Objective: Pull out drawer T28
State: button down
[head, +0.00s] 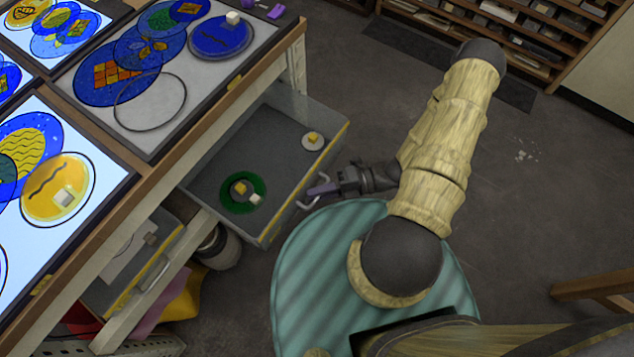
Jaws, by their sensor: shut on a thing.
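A grey drawer (215,168) with a yellow-edged front stands pulled out from under the worktable; I cannot read a label that names it T28. Its metal bar handle (302,203) is on the outer front face. My gripper (318,190) reaches in from the right and is shut on this handle; the fingers cover part of it. Inside the drawer are a green ring (237,206) with a yellow cube and a whitish cube, and a pale disc (313,141) with a yellow cube on it.
A lower drawer (107,292) is also partly out at the left. The table (225,127) above holds panels of blue and yellow glass discs. A dark pot (220,248) stands below. A wooden rack (520,40) is at the back; the floor (540,200) to the right is mostly free.

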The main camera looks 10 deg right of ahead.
jog(key=shift+d, duration=0.1)
jog(key=c, duration=1.8)
grip_release()
jog(key=shift+o, duration=0.2)
jog(key=d+r, duration=0.2)
jog(key=d, duration=1.5)
jog(key=shift+s+r, duration=0.25)
jog(key=shift+r, duration=0.05)
